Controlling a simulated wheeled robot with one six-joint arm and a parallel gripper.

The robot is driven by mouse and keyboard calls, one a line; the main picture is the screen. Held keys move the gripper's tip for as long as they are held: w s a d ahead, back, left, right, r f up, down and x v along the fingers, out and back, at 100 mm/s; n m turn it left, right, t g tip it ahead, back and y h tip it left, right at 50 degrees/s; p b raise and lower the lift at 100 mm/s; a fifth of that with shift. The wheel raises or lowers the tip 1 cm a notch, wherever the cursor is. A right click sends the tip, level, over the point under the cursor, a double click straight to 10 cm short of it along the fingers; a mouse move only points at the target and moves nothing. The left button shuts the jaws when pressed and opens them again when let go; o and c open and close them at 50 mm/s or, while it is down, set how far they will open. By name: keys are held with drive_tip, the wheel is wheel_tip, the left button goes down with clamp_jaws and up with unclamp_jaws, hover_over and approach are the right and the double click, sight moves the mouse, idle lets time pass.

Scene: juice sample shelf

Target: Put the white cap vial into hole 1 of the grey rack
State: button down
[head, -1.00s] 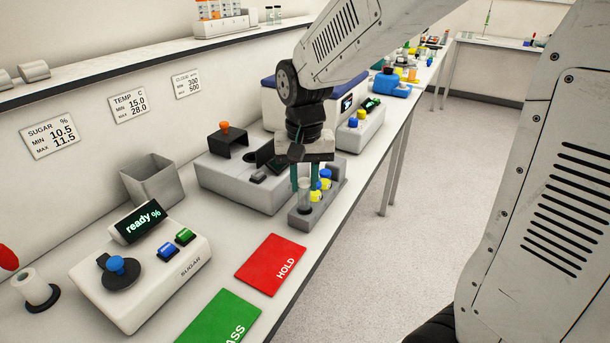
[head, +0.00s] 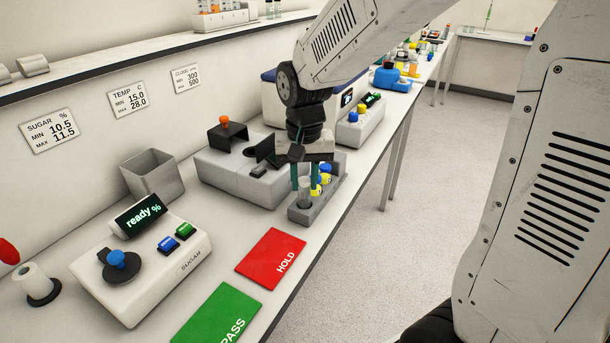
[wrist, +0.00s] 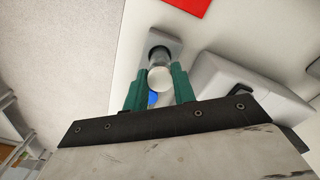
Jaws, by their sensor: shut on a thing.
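My gripper (wrist: 160,85) points down over the grey rack, its two green fingers shut on the white cap vial. In the wrist view the round white cap (wrist: 160,79) of the vial shows between the fingertips. In the head view the clear body of the vial (head: 304,190) stands upright at the near end of the grey rack (head: 301,214), with its lower end in or at the nearest hole. I cannot tell how deep it sits. Other vials with yellow and blue caps (head: 325,179) stand in the rack just behind; the fingers partly hide them.
A grey-white instrument (head: 235,178) stands close left of the rack. The red HOLD mat (head: 270,257) and green PASS mat (head: 218,318) lie in front. The sugar meter (head: 140,270) and a grey bin (head: 152,177) are at left. The bench edge is close on the right.

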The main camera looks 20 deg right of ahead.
sight(304, 180)
drive_tip(key=shift+f, duration=1.2)
idle(0.3)
drive_tip(key=c, duration=1.1)
unclamp_jaws()
wheel_tip(304, 180, up, 8)
drive_tip(key=shift+f, duration=0.1)
drive_tip(key=s+d+r+n, duration=0.1)
drive_tip(key=s, duration=0.6)
drive_tip(key=s+d+r+n+t, duration=0.1)
drive_tip(key=s, duration=0.6)
drive_tip(key=s+d+r+n, duration=0.1)
drive_tip(key=s+n, duration=0.1)
drive_tip(key=s, duration=0.6)
drive_tip(key=shift+d+r, duration=0.15)
